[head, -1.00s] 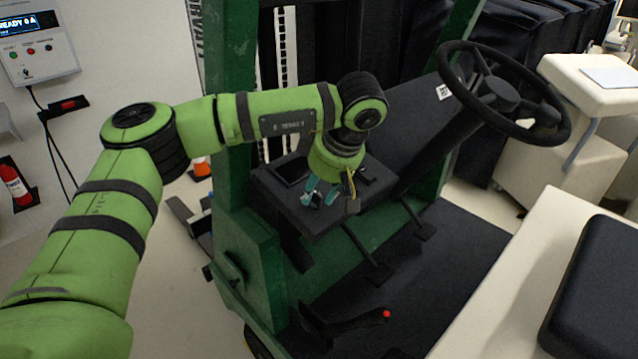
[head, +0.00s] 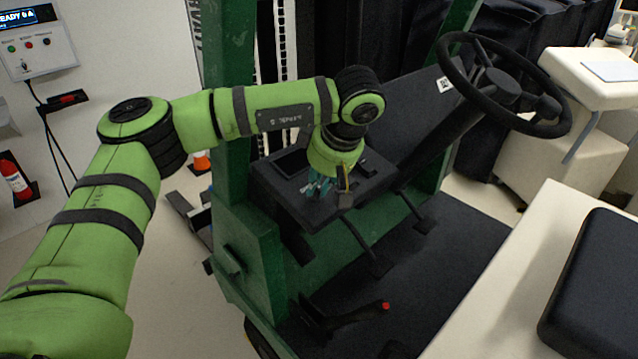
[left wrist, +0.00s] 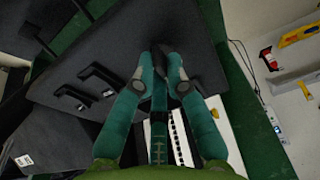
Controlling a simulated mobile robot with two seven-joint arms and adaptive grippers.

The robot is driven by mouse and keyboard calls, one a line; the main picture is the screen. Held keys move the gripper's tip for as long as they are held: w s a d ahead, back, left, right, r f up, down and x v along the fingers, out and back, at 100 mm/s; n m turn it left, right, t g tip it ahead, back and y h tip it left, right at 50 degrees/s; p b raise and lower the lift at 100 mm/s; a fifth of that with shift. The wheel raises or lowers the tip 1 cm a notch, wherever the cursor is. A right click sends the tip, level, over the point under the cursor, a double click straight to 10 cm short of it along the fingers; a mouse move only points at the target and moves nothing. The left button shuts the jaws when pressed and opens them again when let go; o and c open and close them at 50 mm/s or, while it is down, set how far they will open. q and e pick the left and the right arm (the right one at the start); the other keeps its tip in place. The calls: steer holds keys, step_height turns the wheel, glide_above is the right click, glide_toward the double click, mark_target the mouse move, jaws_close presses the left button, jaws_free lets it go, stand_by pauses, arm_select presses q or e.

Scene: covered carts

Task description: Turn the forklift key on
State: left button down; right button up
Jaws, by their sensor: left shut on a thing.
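My left gripper (head: 318,190) reaches down to the black dashboard (head: 300,208) of the green forklift. In the left wrist view, its teal fingers (left wrist: 160,64) are closed in around a small dark piece, which appears to be the forklift key. The fingers hide most of the key, and I cannot tell which way it is turned. The dashboard (left wrist: 110,62) fills much of the wrist view around the fingertips. My right gripper is in neither view.
The steering wheel (head: 505,85) stands to the right of the dashboard. Below are pedals (head: 378,268) and a lever with a red tip (head: 345,318). A green post (head: 232,110) rises close to my left forearm. The seat (head: 595,300) is at lower right.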

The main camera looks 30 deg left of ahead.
arm_select(q)
steer(key=m+b, duration=0.1)
steer(key=m, duration=0.4)
steer(key=shift+t+b, duration=0.35)
steer(key=shift+t, duration=0.05)
steer(key=m+h, duration=0.1)
steer(key=m, duration=0.4)
steer(key=shift+s+m+t+b, duration=0.15)
steer(key=shift+m+t+b, duration=0.15)
steer(key=shift+m+b, duration=0.1)
steer(key=c, duration=1.2)
jaws_free()
steer(key=shift+c, duration=0.2)
steer(key=shift+r, duration=0.1)
steer(key=v, duration=1.2)
steer(key=shift+a, duration=0.2)
steer(key=shift+h, duration=0.3)
